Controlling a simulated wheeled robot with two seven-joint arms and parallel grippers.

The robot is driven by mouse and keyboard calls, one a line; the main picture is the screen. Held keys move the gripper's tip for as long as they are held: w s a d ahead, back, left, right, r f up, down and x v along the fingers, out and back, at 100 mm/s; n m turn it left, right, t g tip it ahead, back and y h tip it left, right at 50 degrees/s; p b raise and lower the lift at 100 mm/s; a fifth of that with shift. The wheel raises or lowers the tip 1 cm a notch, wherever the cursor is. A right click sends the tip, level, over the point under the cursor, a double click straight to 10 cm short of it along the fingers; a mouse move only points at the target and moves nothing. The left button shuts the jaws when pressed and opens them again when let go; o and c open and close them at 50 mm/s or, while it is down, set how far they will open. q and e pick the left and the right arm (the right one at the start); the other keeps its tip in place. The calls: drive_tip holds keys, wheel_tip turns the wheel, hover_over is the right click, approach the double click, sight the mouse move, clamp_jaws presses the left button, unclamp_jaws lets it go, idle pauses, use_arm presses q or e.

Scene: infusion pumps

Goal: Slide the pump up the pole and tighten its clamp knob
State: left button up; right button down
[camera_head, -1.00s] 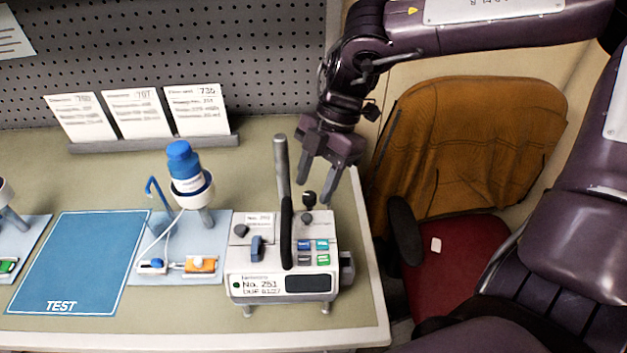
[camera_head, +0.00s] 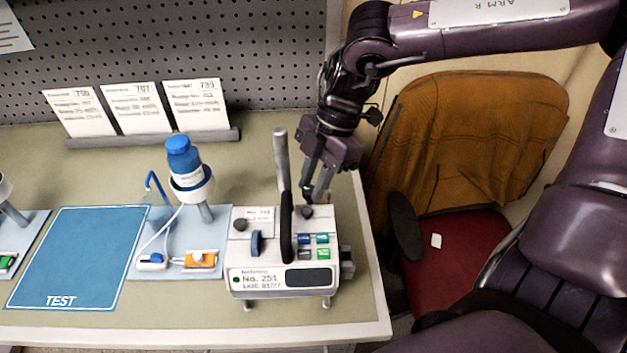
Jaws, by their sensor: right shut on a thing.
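The white pump (camera_head: 262,279), labelled No. 251, sits on the table at the front right. The grey pole (camera_head: 281,160) rises behind it, leaning slightly. A black upright handle (camera_head: 287,230) stands on the pump's top. A dark round knob (camera_head: 306,212) shows on the top right, just below my fingertips. My right gripper (camera_head: 313,193) comes down from above, right of the pole, its fingers shut on the small black clamp knob, which they mostly hide. My left gripper is out of view.
Left of the pump, a light-blue mat (camera_head: 217,267) holds a blue-capped bottle (camera_head: 184,158) on a stand with tubing. A blue TEST mat (camera_head: 80,255) lies farther left. Cards (camera_head: 135,108) stand before the pegboard. An orange-backed chair (camera_head: 470,140) is beside the table's right edge.

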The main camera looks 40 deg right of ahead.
drive_tip(key=shift+s+f+m+t+b, duration=0.1)
drive_tip(key=shift+m+t+b, duration=0.45)
drive_tip(key=shift+m, duration=0.55)
drive_tip(key=shift+m+t, duration=0.25)
drive_tip(key=shift+m, duration=0.45)
drive_tip(key=c, duration=1.2)
unclamp_jaws()
drive_tip(key=shift+s, duration=0.1)
drive_tip(key=b+v, duration=0.1)
drive_tip(key=v, duration=0.7)
